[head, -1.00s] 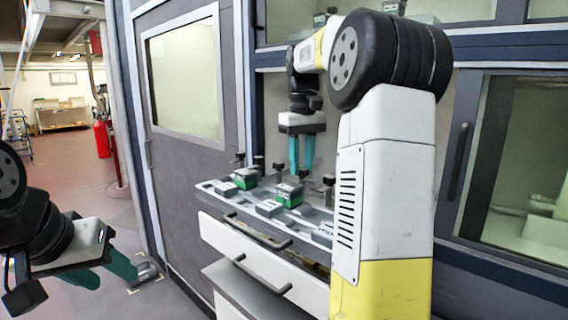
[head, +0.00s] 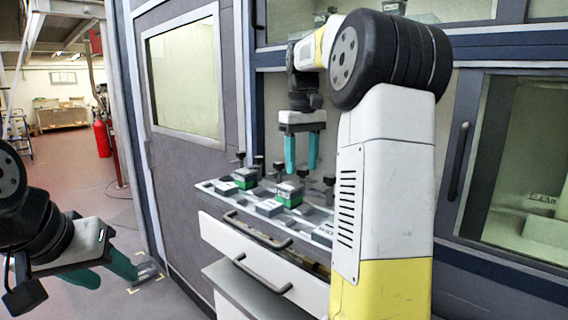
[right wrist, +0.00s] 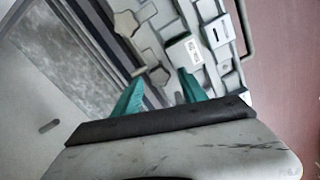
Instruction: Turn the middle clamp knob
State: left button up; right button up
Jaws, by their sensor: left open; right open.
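Dark clamp knobs stand along the back of a grey fixture tray (head: 207,187): one at the left (head: 240,157), one nearer the middle (head: 279,168) and one at the right (head: 329,181). My right gripper (head: 302,170) points down over the tray, open and empty. Its teal fingers partly hide what lies behind them. In the right wrist view, a lobed knob (right wrist: 160,76) shows between the open fingertips, with another knob (right wrist: 127,23) further up-left. Contact cannot be told. My left gripper (head: 115,275) is open and empty at the lower left, away from the tray.
Green-and-grey blocks (head: 245,178) and grey plates (head: 269,208) sit on the tray. A white drawer cabinet (head: 245,247) with dark handles is below. A grey door (head: 185,150) stands left, a glazed panel (head: 520,170) right. My right arm hides the tray's right end.

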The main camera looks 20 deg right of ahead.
aim_at(302, 168)
notch_tip(302, 168, up, 7)
jog(key=shift+r, duration=0.15)
dwell(0.6)
